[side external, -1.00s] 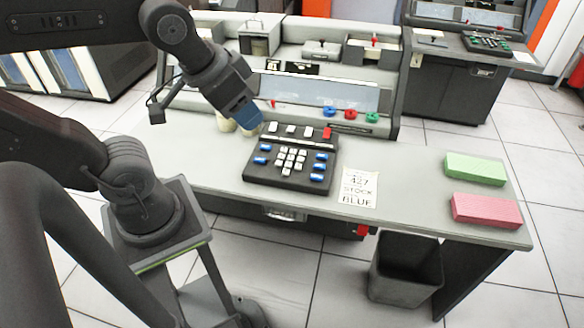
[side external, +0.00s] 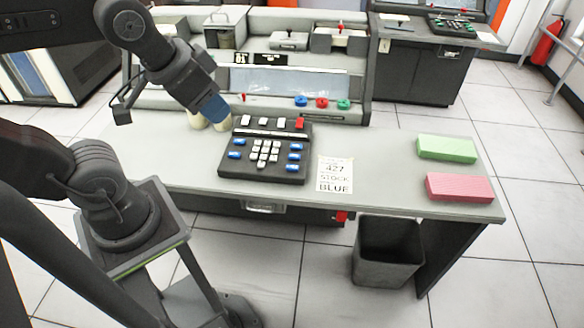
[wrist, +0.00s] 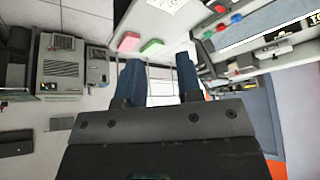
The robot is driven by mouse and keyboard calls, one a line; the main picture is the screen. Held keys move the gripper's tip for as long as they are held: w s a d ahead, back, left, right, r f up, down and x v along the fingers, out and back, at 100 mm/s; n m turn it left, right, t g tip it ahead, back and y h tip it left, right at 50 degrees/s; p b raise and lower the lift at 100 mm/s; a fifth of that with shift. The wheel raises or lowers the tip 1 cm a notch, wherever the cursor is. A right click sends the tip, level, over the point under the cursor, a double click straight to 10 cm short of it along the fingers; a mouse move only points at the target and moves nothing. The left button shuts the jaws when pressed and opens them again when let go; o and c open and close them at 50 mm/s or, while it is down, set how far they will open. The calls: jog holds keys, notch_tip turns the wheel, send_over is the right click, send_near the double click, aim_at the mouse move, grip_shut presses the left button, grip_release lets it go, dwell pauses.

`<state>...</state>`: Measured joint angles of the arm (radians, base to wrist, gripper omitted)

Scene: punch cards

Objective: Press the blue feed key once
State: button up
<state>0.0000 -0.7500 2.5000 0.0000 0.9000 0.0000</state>
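A black keypad (side external: 306,167) lies on the desk in the side view, with blue keys at its left and right edges, white keys in the middle and a red key at the top right. A round blue button (side external: 301,101) sits on the console ledge behind; it also shows in the wrist view (wrist: 237,18). I cannot read which blue key is feed. My gripper (side external: 214,109) hangs beyond the keypad's back left corner, apart from it. In the wrist view its two blue fingers (wrist: 160,75) are spread with nothing between them.
Round red (side external: 321,103) and green (side external: 343,104) buttons stand beside the blue one. A printed sheet (side external: 335,175) reading "427 STOCK BLUE" lies right of the keypad. Green (side external: 446,148) and pink (side external: 459,187) card stacks lie at the desk's right. Cream cylinders (side external: 197,119) stand near my gripper.

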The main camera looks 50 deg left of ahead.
grip_shut()
dwell(1.4)
